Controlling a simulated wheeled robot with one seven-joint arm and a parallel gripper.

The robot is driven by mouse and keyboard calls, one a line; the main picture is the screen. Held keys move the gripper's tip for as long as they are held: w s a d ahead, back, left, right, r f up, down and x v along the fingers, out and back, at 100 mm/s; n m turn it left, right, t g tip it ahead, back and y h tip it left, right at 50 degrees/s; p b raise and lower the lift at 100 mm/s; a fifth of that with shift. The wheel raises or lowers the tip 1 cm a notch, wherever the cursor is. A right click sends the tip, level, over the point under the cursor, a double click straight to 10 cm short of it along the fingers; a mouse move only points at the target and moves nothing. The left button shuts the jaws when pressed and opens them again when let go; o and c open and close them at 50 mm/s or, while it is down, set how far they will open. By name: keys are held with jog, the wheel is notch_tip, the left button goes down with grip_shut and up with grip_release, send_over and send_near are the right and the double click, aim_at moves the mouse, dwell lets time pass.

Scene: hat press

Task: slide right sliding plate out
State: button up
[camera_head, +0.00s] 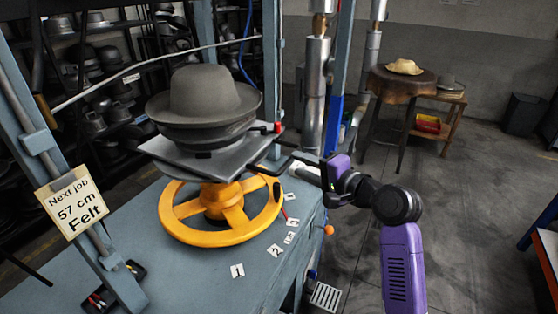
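A grey felt hat (205,95) sits on a dark block on the press. Below it, grey metal sliding plates (180,158) lie above the yellow handwheel (180,222). The right plate's edge (262,143) faces my arm, with a small red knob (277,127) near its corner. My gripper (312,173) reaches in from the right at plate height, just beyond the table's right edge. Thin dark bars run between it and the plate. I cannot tell which are fingers and which are a handle, or whether they touch.
The blue press table (200,280) carries numbered cards (237,271). Press posts (95,240) stand left and behind. Beyond are metal pipes (315,85) and a round table (400,82) with a straw hat (404,66). The floor at right (460,200) is clear.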

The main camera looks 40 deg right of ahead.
jog(key=w+f+p, duration=0.1)
jog(key=w, duration=0.6)
jog(key=shift+w+d+f, duration=0.15)
jog(key=shift+w+f, duration=0.1)
jog(key=shift+w, duration=0.1)
jog(key=shift+c, duration=0.4)
grip_shut()
dwell(0.8)
